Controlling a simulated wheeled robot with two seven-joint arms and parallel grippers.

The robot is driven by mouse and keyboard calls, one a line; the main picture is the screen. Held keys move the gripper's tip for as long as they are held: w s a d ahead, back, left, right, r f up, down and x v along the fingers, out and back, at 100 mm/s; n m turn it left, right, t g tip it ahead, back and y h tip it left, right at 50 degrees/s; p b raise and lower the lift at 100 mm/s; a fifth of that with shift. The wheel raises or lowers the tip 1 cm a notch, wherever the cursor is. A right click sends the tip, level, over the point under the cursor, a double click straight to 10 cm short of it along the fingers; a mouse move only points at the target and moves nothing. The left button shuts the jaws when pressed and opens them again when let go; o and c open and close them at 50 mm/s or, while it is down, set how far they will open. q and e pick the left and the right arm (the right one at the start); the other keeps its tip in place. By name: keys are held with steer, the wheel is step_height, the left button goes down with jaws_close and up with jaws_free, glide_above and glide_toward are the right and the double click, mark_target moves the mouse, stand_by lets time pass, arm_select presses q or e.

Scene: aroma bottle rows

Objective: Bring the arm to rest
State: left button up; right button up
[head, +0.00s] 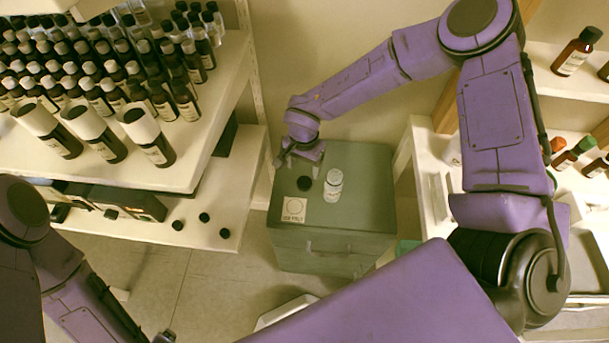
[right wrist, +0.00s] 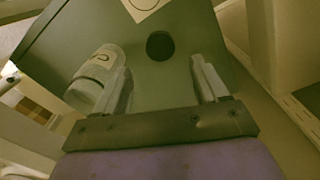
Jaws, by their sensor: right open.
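My right gripper (head: 299,166) is over the back left part of the grey-green cabinet top (head: 362,205). In the right wrist view its two fingers (right wrist: 161,70) are spread with nothing between them. A round black cap (head: 304,183) lies just in front of the gripper and shows beyond the fingertips in the wrist view (right wrist: 160,45).
A pale card (head: 294,210) lies at the cabinet's front left corner. A white shelf (head: 190,165) on the left holds several rows of dark bottles and three larger white-topped bottles. Dark caps lie on its lower board (head: 190,235). Right shelves (head: 565,85) hold more bottles.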

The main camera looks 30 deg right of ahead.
step_height(320, 180, up, 4)
steer(key=shift+r, duration=0.1)
